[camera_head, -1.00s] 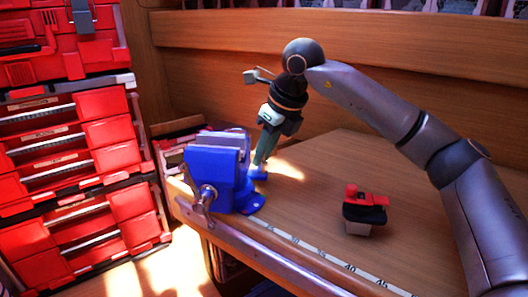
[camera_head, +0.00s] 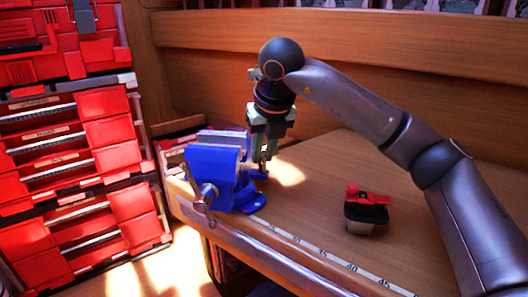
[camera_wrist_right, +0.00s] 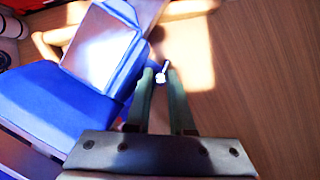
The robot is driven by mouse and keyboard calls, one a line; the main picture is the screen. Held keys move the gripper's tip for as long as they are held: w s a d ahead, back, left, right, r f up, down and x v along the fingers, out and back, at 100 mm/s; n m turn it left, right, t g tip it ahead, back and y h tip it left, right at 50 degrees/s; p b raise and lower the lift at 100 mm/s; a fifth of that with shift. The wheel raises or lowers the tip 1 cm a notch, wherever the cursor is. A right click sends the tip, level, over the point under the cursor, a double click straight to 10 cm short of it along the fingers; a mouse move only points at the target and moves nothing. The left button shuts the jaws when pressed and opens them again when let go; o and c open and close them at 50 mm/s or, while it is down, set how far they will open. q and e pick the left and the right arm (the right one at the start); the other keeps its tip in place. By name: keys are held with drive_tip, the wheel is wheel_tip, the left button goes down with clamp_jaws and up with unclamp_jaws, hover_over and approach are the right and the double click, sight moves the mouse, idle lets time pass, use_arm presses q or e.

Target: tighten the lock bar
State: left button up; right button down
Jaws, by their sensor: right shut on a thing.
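A blue bench vise (camera_head: 212,175) stands at the left corner of the wooden workbench, its round base (camera_head: 250,203) on the top. It also fills the left of the right wrist view (camera_wrist_right: 45,105). The lock bar (camera_wrist_right: 161,74), a short bright metal piece, shows between my right fingertips, beside the vise's blue base. My right gripper (camera_head: 264,168) points down just right of the vise; in its wrist view its two green fingers (camera_wrist_right: 161,82) are closed around the bar. The bar cannot be made out in the head view. My left gripper is not in view.
A red-and-black tool (camera_head: 367,208) sits on the bench to the right. The vise's metal handle (camera_head: 206,198) hangs at the bench's front edge, which carries a ruler strip (camera_head: 322,252). Red drawers (camera_head: 60,150) stand at left. The middle of the bench is clear.

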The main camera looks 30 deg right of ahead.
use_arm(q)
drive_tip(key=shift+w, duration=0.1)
use_arm(e)
drive_tip(key=shift+r+m, duration=0.15)
drive_tip(key=shift+m, duration=0.15)
drive_tip(key=c, duration=0.8)
unclamp_jaws()
drive_tip(key=shift+f, duration=0.2)
